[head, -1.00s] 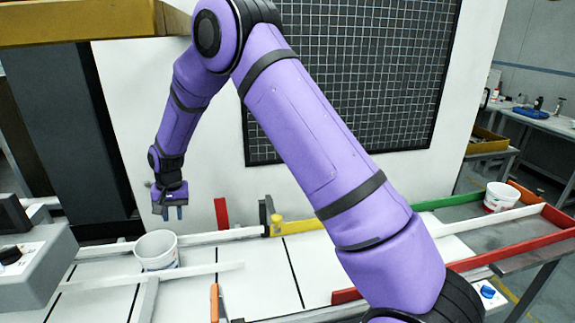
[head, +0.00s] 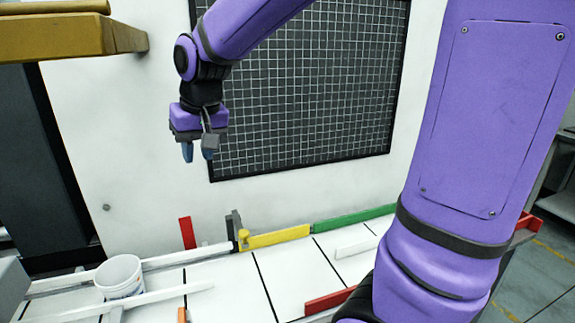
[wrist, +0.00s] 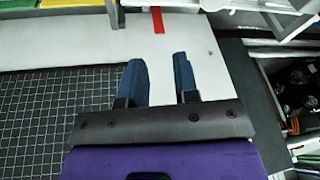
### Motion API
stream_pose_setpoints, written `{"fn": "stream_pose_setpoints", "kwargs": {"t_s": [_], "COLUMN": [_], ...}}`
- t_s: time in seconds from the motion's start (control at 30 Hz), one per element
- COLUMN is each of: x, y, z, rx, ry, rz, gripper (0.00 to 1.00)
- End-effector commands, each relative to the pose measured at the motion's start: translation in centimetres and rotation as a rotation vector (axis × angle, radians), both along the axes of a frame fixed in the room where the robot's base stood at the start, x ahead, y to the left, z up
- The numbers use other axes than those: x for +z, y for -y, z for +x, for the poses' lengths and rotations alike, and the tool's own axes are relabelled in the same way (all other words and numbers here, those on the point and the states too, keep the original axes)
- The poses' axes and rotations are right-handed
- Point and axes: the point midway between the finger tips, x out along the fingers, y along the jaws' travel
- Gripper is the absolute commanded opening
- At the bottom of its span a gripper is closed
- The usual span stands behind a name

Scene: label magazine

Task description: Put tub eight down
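A white tub (head: 120,277) stands upright at the left of the white work surface in the head view, between two white rails. I cannot read a number on it from here. My gripper (head: 198,152) hangs in the air, well above and to the right of this tub, in front of the white panel. In the wrist view the two blue fingers (wrist: 161,78) stand apart with nothing between them. My gripper is open, empty and touching nothing that I can see.
A black grid (head: 305,90) is on the white panel behind my gripper. Red (head: 187,233), yellow (head: 275,237) and green (head: 353,218) rails line the back of the surface. A yellow beam (head: 70,36) juts in at upper left.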

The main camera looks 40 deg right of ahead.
Motion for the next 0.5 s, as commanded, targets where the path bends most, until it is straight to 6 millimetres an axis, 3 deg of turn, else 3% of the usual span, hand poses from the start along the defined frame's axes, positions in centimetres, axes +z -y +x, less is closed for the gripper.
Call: {"fn": "stream_pose_setpoints", "kwargs": {"t_s": [0.2, 0.5], "x": [2.4, 2.8], "y": [2.3, 4.4], "z": [-7.1, -16.1], "rx": [0.029, 0.068], "ry": [0.065, 0.14], "rz": [-0.026, -0.067], "gripper": [0.28, 0.28]}}
